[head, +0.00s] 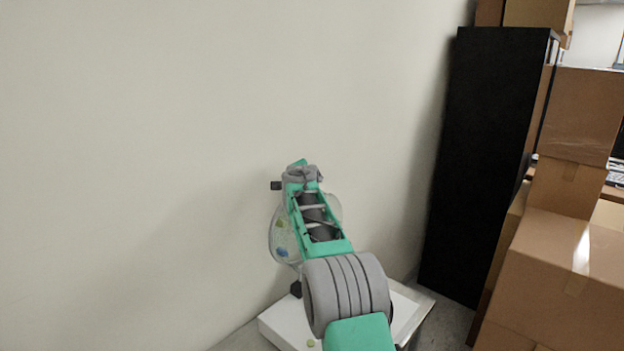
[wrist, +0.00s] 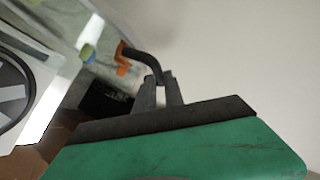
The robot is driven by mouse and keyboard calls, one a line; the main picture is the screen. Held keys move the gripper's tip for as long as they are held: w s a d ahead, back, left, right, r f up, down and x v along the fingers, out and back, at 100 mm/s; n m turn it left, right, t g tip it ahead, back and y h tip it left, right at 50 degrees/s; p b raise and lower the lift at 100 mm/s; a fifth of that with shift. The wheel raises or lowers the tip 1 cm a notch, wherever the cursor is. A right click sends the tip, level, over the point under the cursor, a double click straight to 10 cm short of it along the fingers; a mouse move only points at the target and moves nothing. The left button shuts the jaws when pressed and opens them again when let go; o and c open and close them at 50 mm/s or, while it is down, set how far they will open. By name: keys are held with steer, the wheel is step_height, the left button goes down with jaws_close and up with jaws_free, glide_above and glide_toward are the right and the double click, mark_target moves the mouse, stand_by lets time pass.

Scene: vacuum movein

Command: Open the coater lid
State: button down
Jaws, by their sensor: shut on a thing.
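The coater's white body (head: 285,328) sits low in front of the wall in the head view, partly covered by my arm. Its clear lid (head: 283,238), with blue and yellow-green spots, shows beside my arm and looks steeply raised above the body. In the wrist view the clear lid (wrist: 72,22) is at upper left, with an orange bracket (wrist: 122,62) and a dark curved handle (wrist: 145,60). My gripper (wrist: 160,85) is shut on the end of this handle. The fingertips are hidden behind my arm in the head view.
A plain wall (head: 150,150) stands close behind and left of the coater. A tall black cabinet (head: 485,150) and stacked cardboard boxes (head: 555,270) stand on the right. A round dark part (wrist: 12,92) of the coater shows at the left of the wrist view.

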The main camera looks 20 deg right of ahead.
steer(key=shift+d+f, duration=0.2)
steer(key=shift+f, duration=0.35)
steer(key=c, duration=1.9)
jaws_free()
steer(key=o, duration=0.3)
steer(key=shift+d+f, duration=0.1)
steer(key=shift+d, duration=0.2)
steer(key=shift+o, duration=0.5)
steer(key=shift+s+a+r, duration=0.1)
steer(key=shift+a+r, duration=0.1)
steer(key=shift+a, duration=0.1)
steer(key=b+v, duration=0.4)
steer(key=v, duration=0.3)
steer(key=shift+s+r, duration=0.15)
steer(key=shift+r, duration=0.05)
